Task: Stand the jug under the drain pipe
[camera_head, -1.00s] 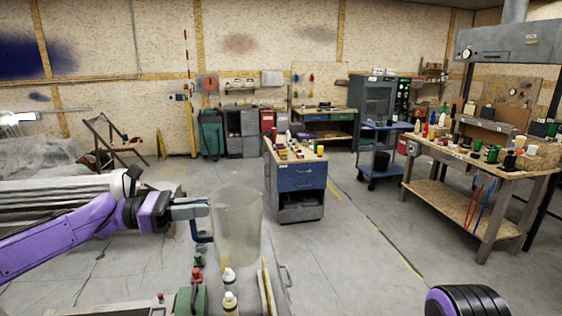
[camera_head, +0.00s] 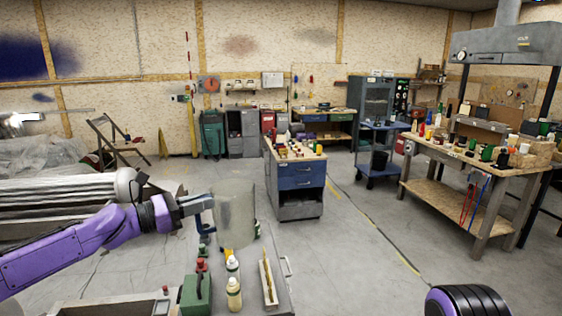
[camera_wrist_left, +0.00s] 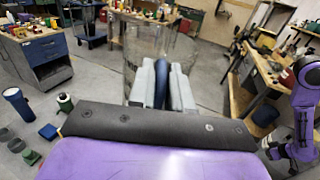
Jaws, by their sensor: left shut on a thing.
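The jug (camera_head: 235,222) is a clear, pale, upright vessel with a blue handle (camera_head: 206,228) on its left side in the head view. My left gripper (camera_head: 203,203) is shut on the blue handle, with the jug body beyond the fingers. In the left wrist view the two grey fingers (camera_wrist_left: 162,88) close around the blue handle, and the clear jug wall (camera_wrist_left: 185,45) rises behind them. In the head view the jug appears in front of open floor, above the far end of a low bench. I cannot pick out the drain pipe for sure. My right gripper cannot be made out.
The low bench (camera_head: 262,303) at the front carries bottles (camera_head: 234,293), a green can (camera_head: 194,296) and a narrow tray (camera_head: 268,283). A ribbed metal machine (camera_head: 60,192) lies left. A blue drawer cabinet (camera_head: 300,178) stands beyond.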

